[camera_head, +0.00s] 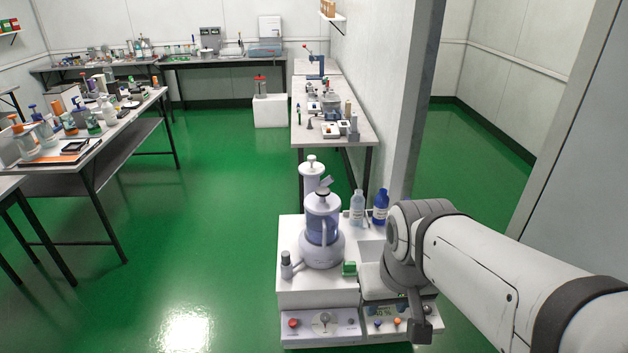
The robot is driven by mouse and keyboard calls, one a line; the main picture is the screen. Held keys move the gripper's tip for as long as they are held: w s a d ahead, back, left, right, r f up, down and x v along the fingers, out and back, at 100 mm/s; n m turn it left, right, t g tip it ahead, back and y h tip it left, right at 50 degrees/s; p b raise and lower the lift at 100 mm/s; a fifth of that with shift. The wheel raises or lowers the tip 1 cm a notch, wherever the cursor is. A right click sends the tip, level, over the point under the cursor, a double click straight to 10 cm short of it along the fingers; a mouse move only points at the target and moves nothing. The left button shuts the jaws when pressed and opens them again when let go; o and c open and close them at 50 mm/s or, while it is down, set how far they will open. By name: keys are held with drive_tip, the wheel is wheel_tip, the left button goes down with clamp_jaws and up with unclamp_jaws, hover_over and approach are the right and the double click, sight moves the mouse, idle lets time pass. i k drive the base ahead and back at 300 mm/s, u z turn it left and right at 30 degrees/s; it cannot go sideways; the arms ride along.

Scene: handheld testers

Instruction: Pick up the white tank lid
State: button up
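A white cap (323,201), which looks like the tank lid, sits on top of a blue-tinted tank (322,230). The tank stands upright on a round white base on a white bench unit (300,293). A grey piece sticks up from the cap. A second white-topped cylinder (312,172) stands behind it, so I cannot be sure which top is the tank lid. My arm comes in from the right, and its dark end, my gripper (421,330), hangs at the unit's front right, apart from the tank. Its fingers are not clear, so its opening cannot be told.
A clear bottle (357,208) and a blue bottle (380,206) stand right of the tank. A green block (349,268) and a small grey-capped bottle (286,264) are near its base. Cluttered tables (88,160) stand left; green floor (200,220) between is clear.

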sight(322, 202)
drive_tip(key=u, duration=0.35)
drive_tip(key=i, duration=1.1)
drive_tip(key=z, duration=0.45)
